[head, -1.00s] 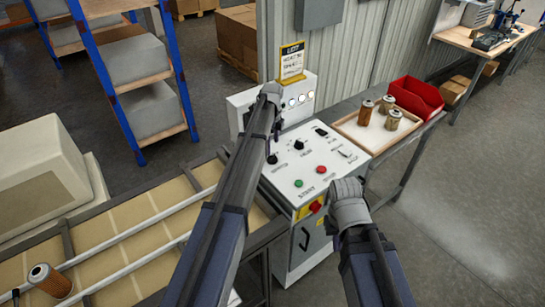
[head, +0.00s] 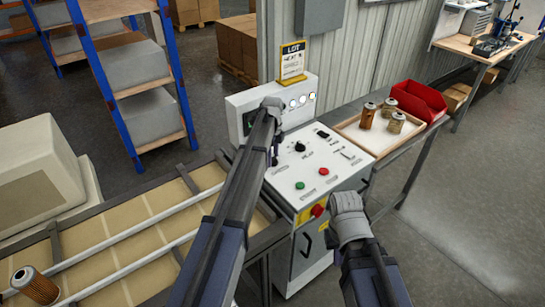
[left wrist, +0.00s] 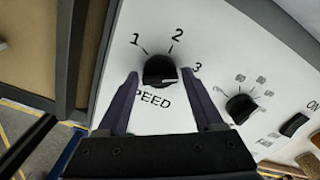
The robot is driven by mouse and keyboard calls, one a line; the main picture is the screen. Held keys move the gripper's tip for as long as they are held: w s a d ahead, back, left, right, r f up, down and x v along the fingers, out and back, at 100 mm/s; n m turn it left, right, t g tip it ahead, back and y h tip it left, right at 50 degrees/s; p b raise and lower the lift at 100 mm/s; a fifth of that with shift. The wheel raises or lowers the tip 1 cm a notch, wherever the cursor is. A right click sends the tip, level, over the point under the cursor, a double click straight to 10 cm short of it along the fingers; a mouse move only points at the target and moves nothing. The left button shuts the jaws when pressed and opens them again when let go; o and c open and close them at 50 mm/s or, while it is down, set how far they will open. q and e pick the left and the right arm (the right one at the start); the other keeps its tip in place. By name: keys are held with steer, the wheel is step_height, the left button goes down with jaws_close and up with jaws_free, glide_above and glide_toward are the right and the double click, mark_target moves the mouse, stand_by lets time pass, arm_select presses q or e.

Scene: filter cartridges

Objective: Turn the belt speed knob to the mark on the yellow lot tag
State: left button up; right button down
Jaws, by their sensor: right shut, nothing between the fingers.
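The black belt speed knob (left wrist: 160,70) sits on the white control panel (head: 325,181), with marks 1, 2 and 3 around it and SPEED lettered below. Its white pointer line points right, close to the 3 side. My left gripper (left wrist: 161,78) is open, one finger on each side of the knob, apart from it as far as I can tell. In the head view my left gripper (head: 275,150) largely hides the knob. The yellow lot tag (head: 293,62) stands upright behind the panel; its lower print is too small to read. My right gripper (head: 347,197) is shut and empty before the panel.
A second black knob (head: 300,147), a green button (head: 300,185) and a red button (head: 324,171) are close by on the panel. A tray (head: 380,140) with several cartridges and a red bin (head: 418,100) are at right. A conveyor (head: 120,245) lies at left.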

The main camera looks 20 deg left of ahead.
arm_select(q)
steer(key=c, duration=1)
steer(key=shift+n, duration=0.4)
steer(key=n, duration=1.7)
steer(key=shift+n, duration=0.3)
steer(key=n, duration=0.5)
steer(key=shift+n, duration=0.4)
